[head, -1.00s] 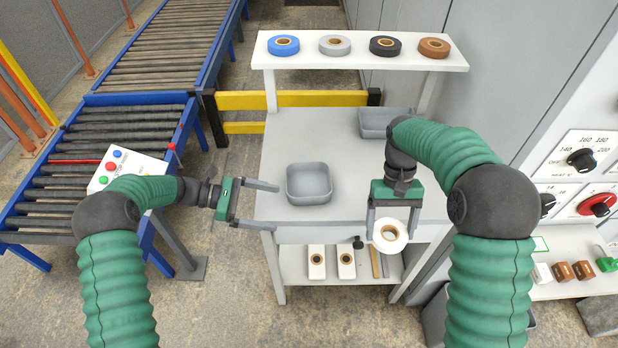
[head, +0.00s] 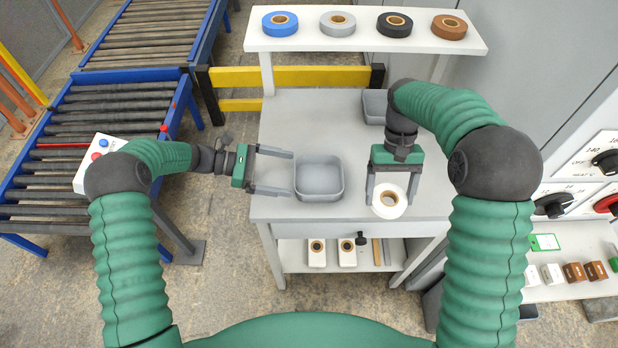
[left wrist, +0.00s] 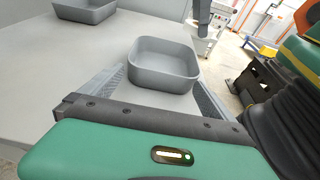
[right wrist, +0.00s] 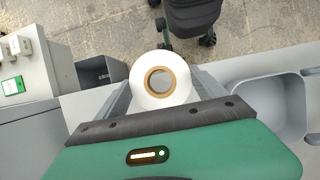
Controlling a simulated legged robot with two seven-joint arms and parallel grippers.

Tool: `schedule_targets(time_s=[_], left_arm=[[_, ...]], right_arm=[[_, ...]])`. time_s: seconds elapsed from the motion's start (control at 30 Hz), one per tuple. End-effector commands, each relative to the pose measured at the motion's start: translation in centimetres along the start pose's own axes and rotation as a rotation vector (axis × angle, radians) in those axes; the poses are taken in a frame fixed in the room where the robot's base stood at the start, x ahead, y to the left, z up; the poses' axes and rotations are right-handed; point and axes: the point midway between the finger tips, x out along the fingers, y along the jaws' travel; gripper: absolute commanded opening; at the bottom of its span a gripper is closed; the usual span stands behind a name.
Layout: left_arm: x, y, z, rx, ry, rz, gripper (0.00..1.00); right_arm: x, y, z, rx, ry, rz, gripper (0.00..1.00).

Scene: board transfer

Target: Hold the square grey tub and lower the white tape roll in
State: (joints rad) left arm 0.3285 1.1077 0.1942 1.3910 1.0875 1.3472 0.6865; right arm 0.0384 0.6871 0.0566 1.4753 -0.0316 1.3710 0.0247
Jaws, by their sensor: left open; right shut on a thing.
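The square grey tub (head: 319,192) stands upright and empty on the grey table, near its front left. It also shows in the left wrist view (left wrist: 165,72) and at the right of the right wrist view (right wrist: 270,122). My left gripper (head: 291,173) is open, its fingertips just left of the tub's wall; whether they touch it I cannot tell. The white tape roll (head: 388,206) has a brown core and is held between the fingers of my right gripper (head: 388,196), to the right of the tub. The roll fills the jaws in the right wrist view (right wrist: 160,93).
A second grey tub (head: 374,106) stands further back, partly behind my right arm. A raised shelf (head: 300,42) holds blue, grey, black and brown rolls. A lower shelf (head: 300,258) holds small boxes. The table middle (head: 310,125) is clear.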

Motion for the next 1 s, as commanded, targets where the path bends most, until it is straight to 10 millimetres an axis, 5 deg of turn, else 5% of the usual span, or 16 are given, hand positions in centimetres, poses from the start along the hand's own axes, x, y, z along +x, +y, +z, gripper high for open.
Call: schedule_targets(time_s=[0.3,0.7,1.0], left_arm=[[5.0,-0.1,-0.1,-0.001,0.0,-0.002,1.0],[5.9,-0.1,-0.1,-0.002,0.001,-0.001,1.0],[5.8,-0.1,-0.1,-0.001,0.001,-0.001,0.61]], right_arm=[[0.5,0.0,-0.2,0.0,0.0,0.0,0.36],[0.5,0.0,-0.2,0.0,0.0,0.0,0.36],[0.5,0.0,-0.2,0.0,0.0,0.0,0.36]])
